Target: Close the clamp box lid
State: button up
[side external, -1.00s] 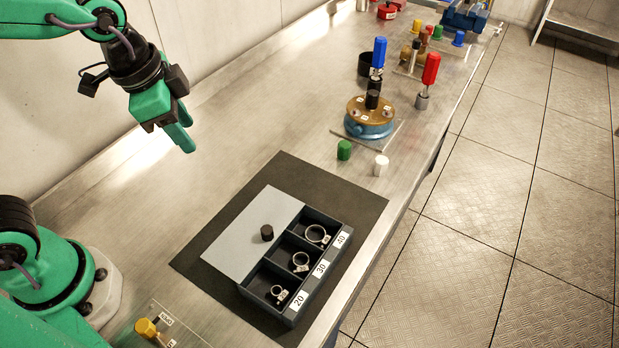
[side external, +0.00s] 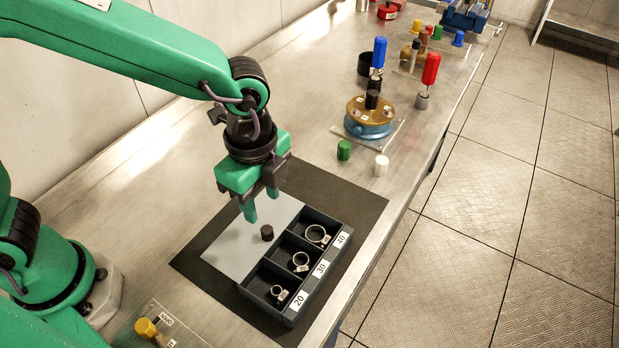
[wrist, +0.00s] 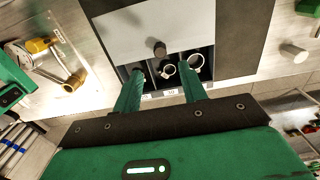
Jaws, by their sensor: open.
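The clamp box (side external: 327,263) sits on a dark mat, with three compartments labelled 20, 30 and 40, each holding a metal ring clamp. Its grey lid (side external: 232,250) lies slid back to the left, leaving the compartments uncovered. A black knob (side external: 267,233) stands on the lid. My gripper (side external: 262,211) is open and empty, above the lid and just above the knob in the side view. In the wrist view the lid (wrist: 120,37) and the knob (wrist: 159,48) show beyond my open fingers (wrist: 163,92), which partly hide the box's compartments.
The dark mat (side external: 362,196) lies near the bench's right edge. A green cap (side external: 344,149) and a white cap (side external: 381,165) stand behind it, near a blue-based round fixture (side external: 369,127).

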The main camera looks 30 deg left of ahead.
aim_at(267, 229)
jog(key=shift+f, duration=0.1)
jog(key=shift+f, duration=3.8)
jog(key=shift+c, duration=0.2)
grip_shut()
